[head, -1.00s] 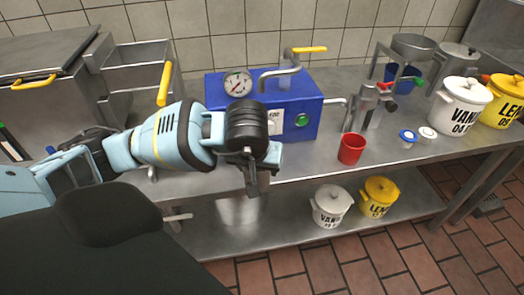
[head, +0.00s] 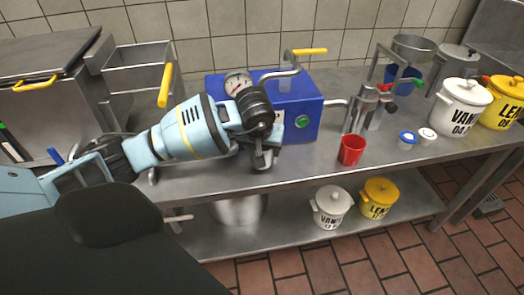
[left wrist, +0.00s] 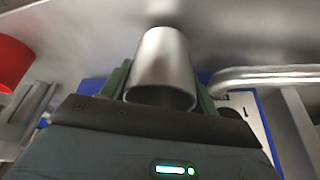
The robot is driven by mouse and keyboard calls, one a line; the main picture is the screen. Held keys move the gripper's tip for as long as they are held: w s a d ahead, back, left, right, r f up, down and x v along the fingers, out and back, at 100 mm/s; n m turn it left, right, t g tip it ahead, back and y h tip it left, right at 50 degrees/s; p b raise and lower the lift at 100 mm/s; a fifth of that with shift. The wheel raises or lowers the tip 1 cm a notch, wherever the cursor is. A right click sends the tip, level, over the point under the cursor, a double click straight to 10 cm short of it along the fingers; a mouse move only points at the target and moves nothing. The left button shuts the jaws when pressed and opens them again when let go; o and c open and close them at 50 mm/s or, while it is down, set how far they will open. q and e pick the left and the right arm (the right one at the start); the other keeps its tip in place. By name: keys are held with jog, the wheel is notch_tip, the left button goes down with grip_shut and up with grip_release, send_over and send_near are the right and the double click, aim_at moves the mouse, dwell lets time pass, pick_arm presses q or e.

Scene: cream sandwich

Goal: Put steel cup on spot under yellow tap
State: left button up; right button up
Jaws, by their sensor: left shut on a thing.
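The steel cup (left wrist: 165,60) is a smooth grey cylinder between the green fingers of my left gripper (left wrist: 163,90) in the left wrist view. The gripper is shut on it. In the head view my left gripper (head: 262,160) is over the front of the counter, before the blue box; the cup is hard to make out there. A tap with a yellow handle (head: 309,51) rises from the blue box. Another yellow lever (head: 165,84) is on the steel vat at left. The spot under either is not clearly visible. My right gripper is not in view.
The blue box (head: 300,95) carries a gauge and green button. A red cup (head: 351,150) stands to the right by a steel stand (head: 366,110). White (head: 461,105) and yellow (head: 503,100) pots stand at far right. The counter front between gripper and red cup is clear.

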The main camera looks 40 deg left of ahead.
pick_arm(q)
jog(key=shift+f, duration=0.7)
jog(key=shift+f, duration=0.2)
jog(key=o, duration=1)
jog(key=shift+r, duration=0.5)
jog(key=p+v, duration=0.1)
jog(key=v, duration=1)
jog(key=shift+s+d+r, duration=0.1)
jog(key=shift+s+r, duration=0.05)
jog(key=shift+s, duration=0.05)
